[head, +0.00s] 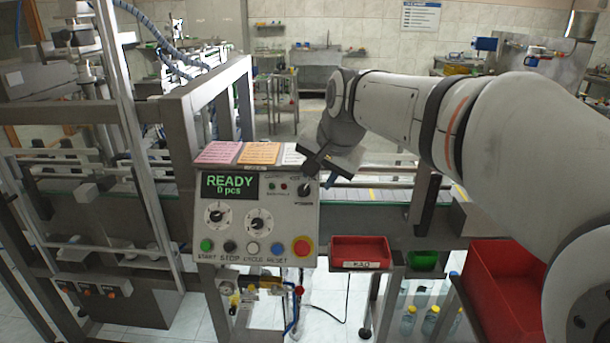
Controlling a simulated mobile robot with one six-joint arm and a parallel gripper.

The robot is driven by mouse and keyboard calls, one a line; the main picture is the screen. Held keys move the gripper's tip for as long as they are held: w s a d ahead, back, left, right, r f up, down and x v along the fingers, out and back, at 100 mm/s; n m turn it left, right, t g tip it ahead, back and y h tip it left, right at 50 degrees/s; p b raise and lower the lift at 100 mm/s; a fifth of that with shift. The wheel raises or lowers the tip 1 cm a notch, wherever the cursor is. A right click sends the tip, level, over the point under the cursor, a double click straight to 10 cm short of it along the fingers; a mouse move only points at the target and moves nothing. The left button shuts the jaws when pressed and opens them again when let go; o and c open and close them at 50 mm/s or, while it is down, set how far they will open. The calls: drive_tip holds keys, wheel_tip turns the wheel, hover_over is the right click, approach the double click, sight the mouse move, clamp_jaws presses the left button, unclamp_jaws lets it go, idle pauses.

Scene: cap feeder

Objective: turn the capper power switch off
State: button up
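The capper's grey control panel (257,238) stands left of centre, with a lit display (230,186) reading "READY 0 pcs". A black rotary switch (305,188) sits at the panel's upper right; its label is too small to read, so I cannot confirm that it is the power switch. My gripper (316,172) is at the panel's upper right corner, just above this switch. Its dark fingers are small and seen at an angle; whether they are open or shut, or touch the switch, is unclear.
Two dials (259,220), a row of coloured buttons (230,247) and a red mushroom button (302,247) are on the panel. Coloured cards (259,153) lie along its top. A red bin (360,252) is right of the panel. A metal post (130,130) stands left.

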sight(305, 188)
drive_tip(key=x, duration=0.5)
drive_tip(key=w+a+r+x, duration=0.1)
drive_tip(key=x, duration=0.1)
drive_tip(key=shift+w+a+f, duration=0.15)
drive_tip(key=shift+w+f, duration=0.05)
drive_tip(key=shift+f, duration=0.15)
drive_tip(key=shift+c, duration=0.4)
drive_tip(key=c, duration=0.6)
drive_tip(key=shift+p, duration=0.3)
